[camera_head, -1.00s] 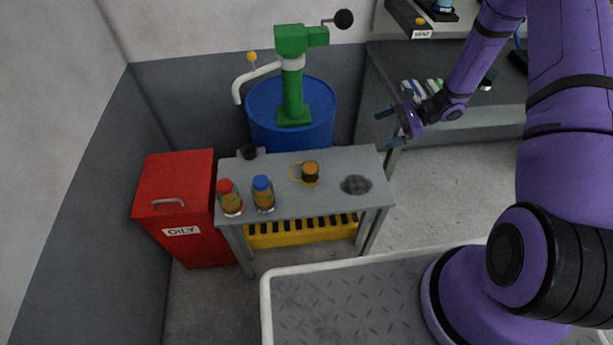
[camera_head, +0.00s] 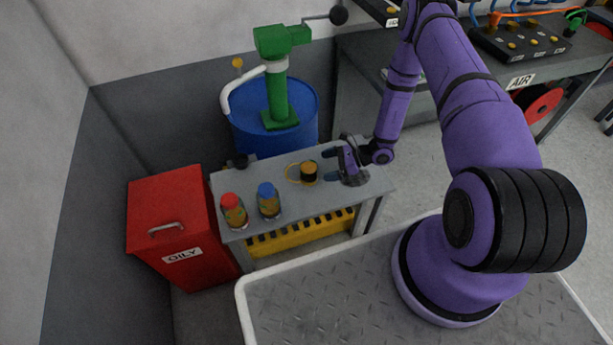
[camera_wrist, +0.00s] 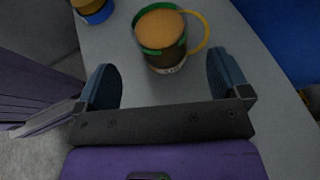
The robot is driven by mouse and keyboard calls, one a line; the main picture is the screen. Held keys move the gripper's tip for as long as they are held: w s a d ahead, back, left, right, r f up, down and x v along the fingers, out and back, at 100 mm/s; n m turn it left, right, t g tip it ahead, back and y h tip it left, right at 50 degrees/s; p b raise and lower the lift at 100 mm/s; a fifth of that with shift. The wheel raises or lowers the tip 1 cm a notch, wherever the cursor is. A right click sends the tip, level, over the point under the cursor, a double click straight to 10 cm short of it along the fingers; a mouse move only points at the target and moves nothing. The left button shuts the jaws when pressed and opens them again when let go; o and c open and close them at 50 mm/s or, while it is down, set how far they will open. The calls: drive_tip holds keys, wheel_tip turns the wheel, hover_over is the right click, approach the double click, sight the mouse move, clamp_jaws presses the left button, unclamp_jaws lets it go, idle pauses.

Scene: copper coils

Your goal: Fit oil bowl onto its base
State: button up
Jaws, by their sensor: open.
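A small round amber-topped vessel (camera_head: 309,173) with a dark body stands upright on the grey table. A yellow loop sits at its far left side. It looks like the oil bowl, though I cannot be sure. In the wrist view this vessel (camera_wrist: 162,50) shows a green band, and the loop is on its right. My gripper (camera_head: 330,166) is over the table just right of the vessel, pointing at it. In the wrist view my gripper (camera_wrist: 163,82) is open and empty, with the vessel ahead between the finger directions.
A red-capped jar (camera_head: 233,211) and a blue-capped jar (camera_head: 268,200) stand left of the vessel on the table (camera_head: 292,212). A blue drum (camera_head: 306,118) with a green pump (camera_head: 279,97) stands behind. A red bin (camera_head: 165,215) is at left.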

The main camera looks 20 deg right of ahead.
sight(310, 170)
drive_tip(key=shift+x, duration=3.45)
drive_tip(key=shift+w, duration=0.1)
drive_tip(key=c, duration=1.2)
